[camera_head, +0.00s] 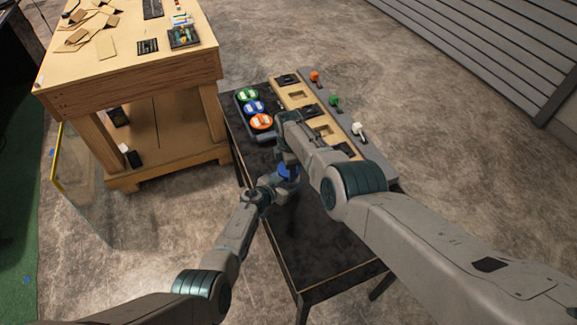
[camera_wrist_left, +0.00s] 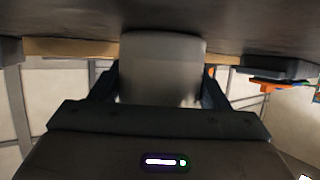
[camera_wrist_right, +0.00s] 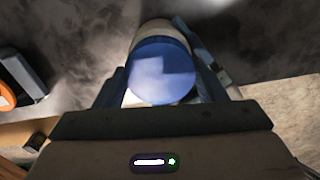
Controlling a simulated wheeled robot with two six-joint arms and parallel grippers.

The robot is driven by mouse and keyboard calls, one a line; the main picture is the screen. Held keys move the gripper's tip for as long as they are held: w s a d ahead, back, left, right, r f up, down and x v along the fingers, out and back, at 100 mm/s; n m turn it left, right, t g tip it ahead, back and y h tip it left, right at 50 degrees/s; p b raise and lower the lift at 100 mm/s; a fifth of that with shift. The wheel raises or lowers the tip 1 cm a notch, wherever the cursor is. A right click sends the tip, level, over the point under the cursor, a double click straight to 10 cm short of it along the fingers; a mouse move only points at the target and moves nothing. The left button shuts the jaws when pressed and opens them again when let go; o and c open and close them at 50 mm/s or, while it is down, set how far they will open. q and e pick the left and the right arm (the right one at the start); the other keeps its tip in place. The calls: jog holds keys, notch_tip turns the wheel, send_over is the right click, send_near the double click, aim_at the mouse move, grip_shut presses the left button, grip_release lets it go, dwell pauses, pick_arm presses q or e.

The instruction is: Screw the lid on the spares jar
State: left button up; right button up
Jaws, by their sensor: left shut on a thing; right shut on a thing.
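The blue lid (camera_head: 288,172) shows between my two arms over the black table. My right gripper (camera_head: 287,163) points down onto it. In the right wrist view the blue lid (camera_wrist_right: 162,72) sits between the fingers, and the pale spares jar (camera_wrist_right: 160,28) shows directly behind it. Lid and jar look lined up; whether the thread is engaged cannot be told. My left gripper (camera_head: 275,190) reaches in from the left, low beside the jar. In the left wrist view its fingers are shut on the grey-white jar body (camera_wrist_left: 162,70). The head view mostly hides the jar.
The black table (camera_head: 315,240) has free room at its front. Behind my grippers are a dark tray (camera_head: 241,108) with green, blue and orange round pieces, a wooden slotted board (camera_head: 297,95), and a grey strip with orange, green and white knobs (camera_head: 345,115). A wooden workbench (camera_head: 130,70) stands left.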

jog(key=m, duration=0.4)
jog(key=o, duration=1.1)
jog(key=shift+r, duration=2.25)
jog(key=shift+c, duration=0.4)
jog(key=n, duration=0.1)
jog(key=r+n, duration=0.1)
jog(key=n, duration=0.2)
jog(key=shift+r, duration=0.25)
notch_tip(320, 180, up, 2)
jog(key=n, duration=0.5)
jog(key=shift+n, duration=0.4)
